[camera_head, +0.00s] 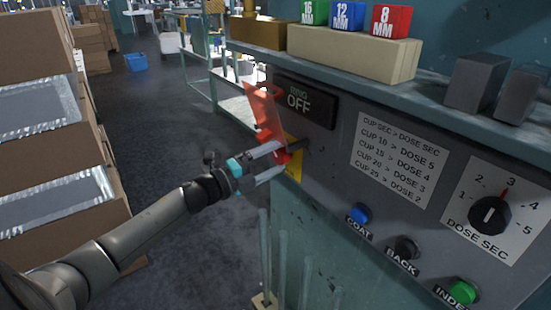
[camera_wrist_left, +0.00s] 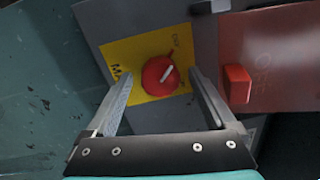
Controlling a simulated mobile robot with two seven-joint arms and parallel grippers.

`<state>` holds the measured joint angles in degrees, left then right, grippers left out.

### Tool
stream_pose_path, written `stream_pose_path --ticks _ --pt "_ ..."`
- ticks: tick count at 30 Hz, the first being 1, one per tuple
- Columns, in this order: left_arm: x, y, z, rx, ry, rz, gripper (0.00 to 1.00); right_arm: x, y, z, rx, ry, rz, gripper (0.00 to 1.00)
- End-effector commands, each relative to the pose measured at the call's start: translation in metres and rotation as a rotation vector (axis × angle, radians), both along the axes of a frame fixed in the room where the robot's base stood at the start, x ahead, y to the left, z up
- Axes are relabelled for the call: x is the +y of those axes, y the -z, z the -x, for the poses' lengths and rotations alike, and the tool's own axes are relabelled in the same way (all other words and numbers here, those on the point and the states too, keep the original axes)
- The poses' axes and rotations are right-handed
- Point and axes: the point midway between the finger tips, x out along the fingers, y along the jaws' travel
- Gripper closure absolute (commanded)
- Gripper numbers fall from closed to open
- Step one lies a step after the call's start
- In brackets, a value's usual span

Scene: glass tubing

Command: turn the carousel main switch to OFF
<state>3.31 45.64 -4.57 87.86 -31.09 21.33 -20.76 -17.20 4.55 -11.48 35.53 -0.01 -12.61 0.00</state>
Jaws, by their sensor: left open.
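The main switch is a round red knob (camera_wrist_left: 158,78) with a white pointer mark, on a yellow plate (camera_wrist_left: 120,50) with partly readable lettering. In the wrist view the mark slants to the upper right. My left gripper (camera_wrist_left: 161,80) is open, with one finger on each side of the knob; I cannot tell whether either finger touches it. In the head view, my left gripper (camera_head: 278,158) reaches the panel's left end, where the yellow plate (camera_head: 294,168) shows and the fingers partly hide the knob. My right gripper is not in view.
A translucent red flap (camera_head: 264,108) stands out beside the switch; its red block (camera_wrist_left: 237,85) is close to my right-hand finger in the wrist view. Cartons (camera_head: 50,130) stand left.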

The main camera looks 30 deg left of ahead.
Motion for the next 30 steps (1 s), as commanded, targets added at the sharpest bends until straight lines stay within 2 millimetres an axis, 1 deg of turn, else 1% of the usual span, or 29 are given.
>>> stream_pose_path --ticks 7,11,30 --pt "0.001 0.001 0.002 0.001 0.0 -0.001 0.11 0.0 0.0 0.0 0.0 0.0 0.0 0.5" --pt "0.004 0.003 0.01 0.002 0.0 -0.002 0.11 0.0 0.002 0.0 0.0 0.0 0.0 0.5" --pt "0.035 0.008 0.084 0.003 0.0 -0.001 0.11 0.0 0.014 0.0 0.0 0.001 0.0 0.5"
